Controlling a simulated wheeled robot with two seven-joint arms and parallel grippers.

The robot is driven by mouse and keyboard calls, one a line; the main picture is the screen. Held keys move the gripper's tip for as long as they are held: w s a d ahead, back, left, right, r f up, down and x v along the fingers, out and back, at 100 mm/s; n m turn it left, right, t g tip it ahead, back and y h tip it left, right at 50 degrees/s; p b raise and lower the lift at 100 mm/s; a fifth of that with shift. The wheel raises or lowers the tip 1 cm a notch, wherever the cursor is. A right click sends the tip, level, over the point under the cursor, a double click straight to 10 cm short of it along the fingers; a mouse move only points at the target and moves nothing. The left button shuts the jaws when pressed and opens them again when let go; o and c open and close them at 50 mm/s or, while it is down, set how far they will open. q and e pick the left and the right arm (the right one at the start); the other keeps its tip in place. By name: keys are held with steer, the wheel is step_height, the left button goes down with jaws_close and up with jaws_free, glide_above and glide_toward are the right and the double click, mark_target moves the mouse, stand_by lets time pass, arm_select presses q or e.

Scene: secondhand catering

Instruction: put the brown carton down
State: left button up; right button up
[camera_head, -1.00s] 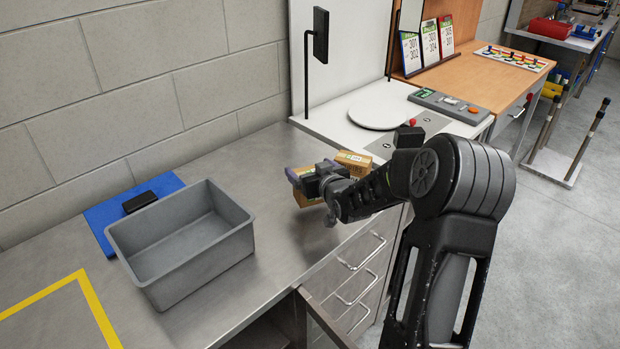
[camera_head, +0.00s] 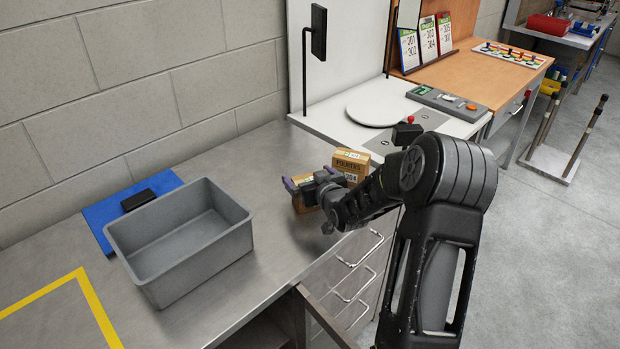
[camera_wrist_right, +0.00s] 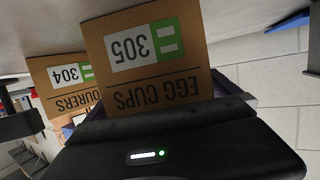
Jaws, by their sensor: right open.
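A brown carton labelled EGG CUPS 305 (camera_wrist_right: 150,55) shows large in the right wrist view. In the head view the carton (camera_head: 304,206) is mostly hidden by my right gripper (camera_head: 309,188), near the right part of the steel counter. The right gripper is open, with its fingers at both sides of the wrist view and the carton between them, apart from both. A second brown carton, POURERS 304 (camera_head: 350,165), stands just behind and to the right; it also shows in the right wrist view (camera_wrist_right: 65,85). The left gripper is not in view.
A grey open bin (camera_head: 180,240) stands empty on the steel counter (camera_head: 262,255), left of the gripper. Behind it is a blue board (camera_head: 100,215) with a black block (camera_head: 138,200). A white round plate (camera_head: 378,108) is behind the cartons. Counter between bin and gripper is clear.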

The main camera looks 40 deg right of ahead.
steer(key=shift+r, duration=0.15)
steer(key=b+v, duration=0.2)
steer(key=v, duration=1)
